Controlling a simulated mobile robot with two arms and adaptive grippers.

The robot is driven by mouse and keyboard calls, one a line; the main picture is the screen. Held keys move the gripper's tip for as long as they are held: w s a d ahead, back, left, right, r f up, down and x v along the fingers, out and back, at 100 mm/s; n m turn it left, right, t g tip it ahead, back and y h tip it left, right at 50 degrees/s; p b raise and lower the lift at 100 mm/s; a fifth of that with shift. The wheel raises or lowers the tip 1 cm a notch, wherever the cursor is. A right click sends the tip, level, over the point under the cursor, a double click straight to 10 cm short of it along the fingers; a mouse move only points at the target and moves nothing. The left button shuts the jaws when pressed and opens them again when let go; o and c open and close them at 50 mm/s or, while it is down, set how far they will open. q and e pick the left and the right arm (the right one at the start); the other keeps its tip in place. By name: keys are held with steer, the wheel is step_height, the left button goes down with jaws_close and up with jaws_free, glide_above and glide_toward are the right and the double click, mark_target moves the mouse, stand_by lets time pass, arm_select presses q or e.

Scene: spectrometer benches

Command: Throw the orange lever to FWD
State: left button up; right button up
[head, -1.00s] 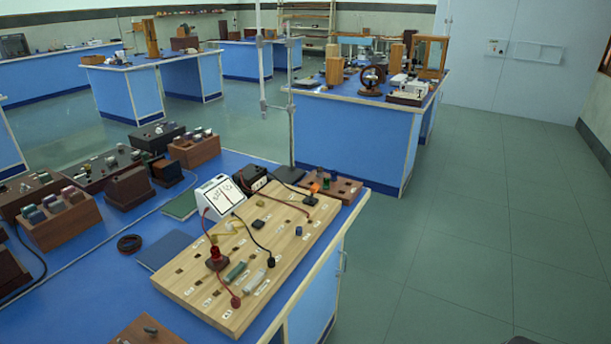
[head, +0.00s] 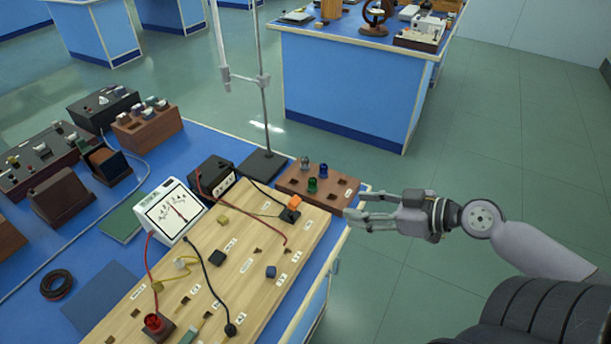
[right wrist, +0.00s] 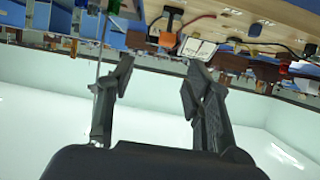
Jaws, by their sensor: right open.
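The orange lever (head: 291,209) stands near the far right corner of the wooden board (head: 245,243), beside the brown block with round pegs. It also shows in the right wrist view (right wrist: 168,40), where the scene appears upside down. The lever's setting and any FWD label are too small to read. My right gripper (head: 357,209) is off the bench's right edge, to the right of the lever and apart from it. Its fingers are spread and empty; they also show in the right wrist view (right wrist: 157,75). My left gripper is not in view.
A white meter (head: 168,211) and a black box (head: 212,177) stand behind the board. Red and black wires cross the board. A metal stand (head: 264,165) rises behind. The floor at right is clear.

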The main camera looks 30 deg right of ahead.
steer(key=a+r, duration=0.1)
steer(key=p, duration=0.2)
glide_toward(295, 200)
steer(key=w, duration=0.1)
steer(key=p+x, duration=0.1)
steer(key=x, duration=0.7)
steer(key=shift+a+f, duration=0.15)
steer(key=shift+w+a+f, duration=0.3)
steer(key=shift+w+a, duration=0.05)
steer(key=shift+w, duration=0.05)
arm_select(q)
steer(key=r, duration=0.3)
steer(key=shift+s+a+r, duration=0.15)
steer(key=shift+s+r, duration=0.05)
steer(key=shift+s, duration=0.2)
arm_select(e)
steer(key=shift+c, duration=0.2)
